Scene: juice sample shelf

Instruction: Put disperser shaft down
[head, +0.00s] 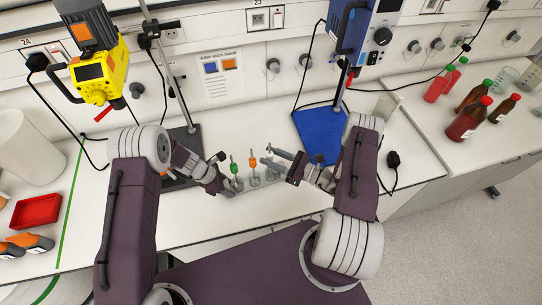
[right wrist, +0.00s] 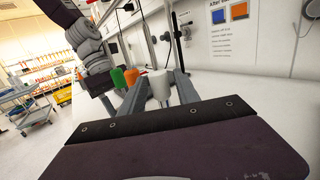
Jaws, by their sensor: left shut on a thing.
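A green-topped disperser shaft (head: 234,168) is at the fingertips of my left gripper (head: 226,175), which is shut on it. I cannot tell whether its lower end touches the rack. An orange-topped shaft (head: 252,162) stands just right of it. Both tops also show in the right wrist view, green (right wrist: 131,77) and orange (right wrist: 118,76). A white-topped piece (right wrist: 159,84) stands between the spread fingers of my right gripper (right wrist: 158,95), which is open. The rack (head: 256,182) is partly visible.
A yellow device (head: 95,72) on a stand is at the back left. A blue stand base (head: 322,135) lies behind my right arm. A red tray (head: 36,211) is at the far left. Several bottles (head: 469,119) stand far right. The bench front is mostly clear.

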